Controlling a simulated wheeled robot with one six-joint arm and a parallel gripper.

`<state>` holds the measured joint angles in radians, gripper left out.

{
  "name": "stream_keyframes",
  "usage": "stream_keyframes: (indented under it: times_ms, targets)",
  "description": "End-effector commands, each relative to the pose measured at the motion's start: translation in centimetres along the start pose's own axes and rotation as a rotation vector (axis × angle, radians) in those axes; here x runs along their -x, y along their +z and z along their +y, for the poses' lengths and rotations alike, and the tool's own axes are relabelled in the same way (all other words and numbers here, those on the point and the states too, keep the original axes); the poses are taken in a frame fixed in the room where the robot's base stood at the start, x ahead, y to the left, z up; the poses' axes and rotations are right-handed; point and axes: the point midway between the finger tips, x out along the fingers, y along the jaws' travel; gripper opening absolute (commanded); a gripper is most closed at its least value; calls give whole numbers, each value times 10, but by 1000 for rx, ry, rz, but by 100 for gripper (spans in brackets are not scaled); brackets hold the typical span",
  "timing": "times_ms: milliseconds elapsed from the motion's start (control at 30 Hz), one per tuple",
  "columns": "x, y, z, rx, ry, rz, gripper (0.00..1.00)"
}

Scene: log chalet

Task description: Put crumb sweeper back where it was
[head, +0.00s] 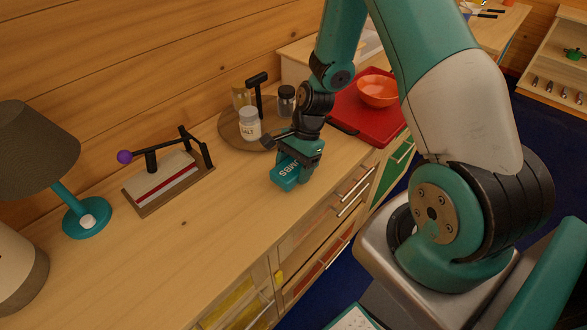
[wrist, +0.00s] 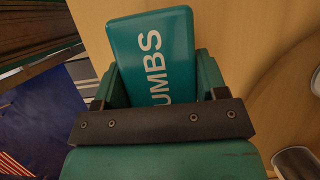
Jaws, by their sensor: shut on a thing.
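The crumb sweeper (head: 284,178) is a teal block with white lettering, part of which reads "UMBS". In the head view it is at the front part of the wooden counter top (head: 225,215), below my gripper (head: 298,158). In the wrist view the sweeper (wrist: 155,55) sits between the two teal fingers of my gripper (wrist: 158,85), which is shut on it. The sweeper's lower end is hidden by the gripper's dark crossbar. I cannot tell whether the sweeper touches the counter.
A round board (head: 230,133) with a salt jar (head: 249,125) and other jars stands just behind my gripper. A red tray (head: 375,125) holds an orange bowl (head: 378,91). A lever device (head: 168,185) and a lamp (head: 35,140) stand left. The front counter between is clear.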

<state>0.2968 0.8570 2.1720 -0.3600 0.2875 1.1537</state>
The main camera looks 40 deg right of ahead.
Motion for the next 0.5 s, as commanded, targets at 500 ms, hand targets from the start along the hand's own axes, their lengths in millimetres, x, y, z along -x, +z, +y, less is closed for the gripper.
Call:
stream_keyframes:
  times_ms: [500]
  targets:
    - [-12, -5, 0, 0, -1, 0, 77]
